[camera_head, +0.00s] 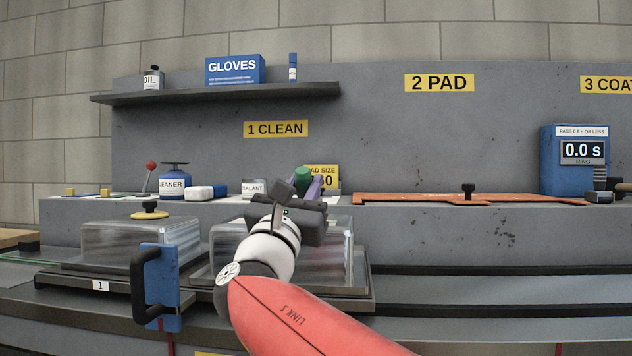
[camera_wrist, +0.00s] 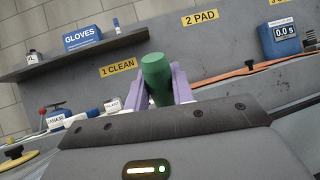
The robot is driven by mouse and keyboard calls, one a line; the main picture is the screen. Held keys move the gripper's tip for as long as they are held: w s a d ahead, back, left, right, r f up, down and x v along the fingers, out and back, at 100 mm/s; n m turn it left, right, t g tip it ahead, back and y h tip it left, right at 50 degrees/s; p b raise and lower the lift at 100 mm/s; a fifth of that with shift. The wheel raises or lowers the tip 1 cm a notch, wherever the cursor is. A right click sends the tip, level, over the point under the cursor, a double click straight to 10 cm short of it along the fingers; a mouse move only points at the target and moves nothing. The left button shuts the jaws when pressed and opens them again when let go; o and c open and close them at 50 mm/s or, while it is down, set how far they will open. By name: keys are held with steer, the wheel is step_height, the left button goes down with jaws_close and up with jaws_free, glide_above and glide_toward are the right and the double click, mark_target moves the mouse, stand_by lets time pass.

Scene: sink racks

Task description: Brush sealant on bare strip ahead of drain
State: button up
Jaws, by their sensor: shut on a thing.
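My gripper (camera_head: 308,184) is over the back ledge, at the middle of the head view. Its purple fingers are shut on a green handle (camera_wrist: 156,72), which stands up between them in the wrist view. The handle's top also shows in the head view (camera_head: 302,175). Its lower end is hidden, so I cannot see any bristles. A small sealant can (camera_head: 253,189) stands on the ledge just left of my gripper. I cannot make out a bare strip or a drain in either view.
Two clear covers, left (camera_head: 125,245) and right (camera_head: 340,250), sit on the front rack. A blue plate with a black handle (camera_head: 160,290) stands before them. An orange mat (camera_head: 420,198) and blue timer box (camera_head: 562,178) are right.

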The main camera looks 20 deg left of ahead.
steer(key=shift+s+a+p, duration=0.3)
steer(key=shift+a+p, duration=0.4)
steer(key=shift+a, duration=0.6)
steer(key=shift+s+a+p, duration=0.3)
steer(key=shift+a+p, duration=0.45)
steer(key=shift+a, duration=0.55)
steer(key=shift+s+a+p, duration=0.3)
steer(key=shift+a+p, duration=0.4)
steer(key=shift+a, duration=0.6)
steer(key=shift+s+a+r+p, duration=0.1)
steer(key=shift+s+a+p, duration=0.05)
steer(key=shift+a+p, duration=0.4)
steer(key=shift+s+a+r+p, duration=0.1)
steer(key=shift+s+a+p, duration=0.05)
steer(key=shift+a+p, duration=0.4)
steer(key=shift+s+a+f, duration=0.1)
steer(key=shift+a+f, duration=0.05)
steer(key=shift+a, duration=0.4)
steer(key=shift+s+a+p, duration=0.15)
steer(key=shift+a+p, duration=0.45)
steer(key=shift+p, duration=0.2)
steer(key=shift+d+r+p, duration=0.1)
steer(key=shift+r+p, duration=0.55)
steer(key=shift+p, duration=0.45)
steer(key=shift+f+b, duration=0.1)
steer(key=shift+b, duration=0.25)
steer(key=shift+s+f+b, duration=0.1)
steer(key=shift+f+b, duration=0.15)
steer(key=shift+b, duration=0.5)
